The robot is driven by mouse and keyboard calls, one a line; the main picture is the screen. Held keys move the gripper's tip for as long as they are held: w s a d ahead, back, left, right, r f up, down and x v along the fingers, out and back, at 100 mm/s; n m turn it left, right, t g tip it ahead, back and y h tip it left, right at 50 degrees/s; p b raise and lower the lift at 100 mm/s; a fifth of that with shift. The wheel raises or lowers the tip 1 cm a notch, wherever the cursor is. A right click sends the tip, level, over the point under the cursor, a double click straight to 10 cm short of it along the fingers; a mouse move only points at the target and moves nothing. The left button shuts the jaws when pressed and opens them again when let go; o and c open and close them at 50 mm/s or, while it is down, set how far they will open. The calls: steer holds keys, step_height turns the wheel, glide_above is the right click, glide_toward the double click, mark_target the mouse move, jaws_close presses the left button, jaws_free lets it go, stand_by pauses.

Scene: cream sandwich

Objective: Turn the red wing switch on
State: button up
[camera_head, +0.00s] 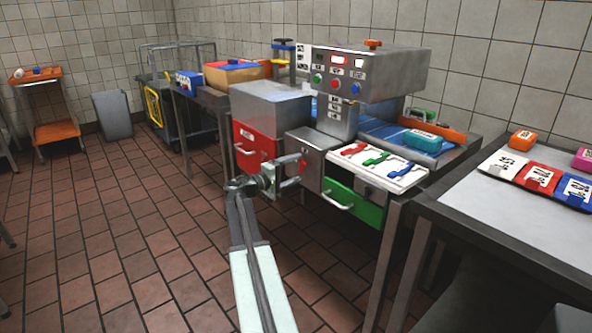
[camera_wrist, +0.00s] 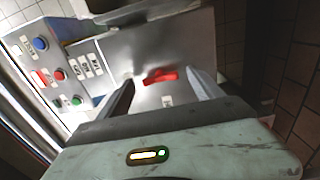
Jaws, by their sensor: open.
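The red wing switch (camera_wrist: 160,76) is on a grey metal face in the wrist view. It lies nearly level in that picture, tilted slightly up to the right, with a small white label (camera_wrist: 167,101) below it. My gripper (camera_wrist: 161,82) is open, with one finger to the left of the switch and one to the right. Gaps show between the switch and both fingers. In the head view, my gripper (camera_head: 290,172) is at the front of a small grey metal box (camera_head: 314,140), which hides much of that face.
A panel (camera_wrist: 62,68) with blue, red and green buttons is left of the switch in the wrist view. In the head view, a white panel (camera_head: 405,172) with red, green and blue pieces is to the right, above a green drawer (camera_head: 354,204). A red drawer (camera_head: 253,150) is left.

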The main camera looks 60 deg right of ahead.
steer(key=v, duration=0.7)
steer(key=w+a+f+n+t+y, duration=0.1)
steer(key=w+a+f+t, duration=0.2)
steer(key=w+a, duration=0.6)
steer(key=w+a+f+n+t+y, duration=0.1)
steer(key=w+a+f+n+t, duration=0.3)
steer(key=a, duration=0.9)
steer(key=a+f+m+y, duration=0.1)
steer(key=a+f+y, duration=0.3)
steer(key=a, duration=0.5)
steer(key=a+f+y, duration=0.2)
steer(key=a+f, duration=0.4)
steer(key=a, duration=0.3)
steer(key=s+a+f+y, duration=0.2)
steer(key=a+y, duration=0.1)
steer(key=a, duration=0.4)
steer(key=s+a+f+g+y, duration=0.1)
steer(key=s+a+f+y, duration=0.15)
steer(key=a, duration=0.35)
steer(key=s+a+f+y, duration=0.2)
steer(key=s+a+y, duration=0.1)
steer(key=a, duration=0.4)
step_height(320, 180, up, 34)
steer(key=p, duration=3.4)
steer(key=shift+a+y, duration=0.35)
steer(key=shift+a, duration=0.1)
